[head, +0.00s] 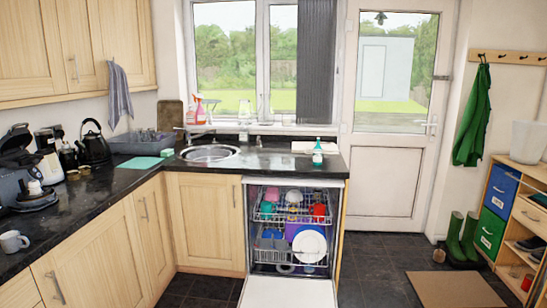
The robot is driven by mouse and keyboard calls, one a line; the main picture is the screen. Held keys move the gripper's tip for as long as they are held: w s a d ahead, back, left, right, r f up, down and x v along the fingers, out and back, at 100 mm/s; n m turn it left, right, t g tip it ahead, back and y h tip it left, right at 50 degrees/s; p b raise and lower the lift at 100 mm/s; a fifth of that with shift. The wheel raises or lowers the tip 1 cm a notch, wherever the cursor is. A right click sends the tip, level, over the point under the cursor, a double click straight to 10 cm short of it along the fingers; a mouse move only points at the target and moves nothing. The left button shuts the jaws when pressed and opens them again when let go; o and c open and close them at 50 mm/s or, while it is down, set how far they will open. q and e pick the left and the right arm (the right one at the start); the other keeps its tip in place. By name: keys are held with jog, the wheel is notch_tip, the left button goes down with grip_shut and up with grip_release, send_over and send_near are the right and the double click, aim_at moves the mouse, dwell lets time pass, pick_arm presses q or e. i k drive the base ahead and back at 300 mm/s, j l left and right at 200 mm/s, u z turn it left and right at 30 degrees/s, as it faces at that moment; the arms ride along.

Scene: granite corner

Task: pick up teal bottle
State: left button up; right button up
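The teal bottle (318,154) stands upright on the dark granite worktop (270,165), near its right end and to the right of the sink. Neither of my grippers shows in the head view.
An open dishwasher (246,230) with loaded racks is below the bottle. Its lowered door (290,293) sticks out over the floor. The sink (208,153) is to the left of the bottle. Dark tiled floor (375,270) is free to the right, before a brown mat (455,289).

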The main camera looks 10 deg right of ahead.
aim_at(317, 152)
jog(key=l+u, duration=0.1)
jog(key=u, duration=0.3)
jog(key=i+l+u, duration=0.1)
jog(key=u, duration=0.3)
jog(key=l+u, duration=0.2)
jog(key=u, duration=0.2)
jog(key=l+u, duration=0.2)
jog(key=u, duration=0.2)
jog(key=l+u, duration=0.15)
jog(key=u, duration=0.25)
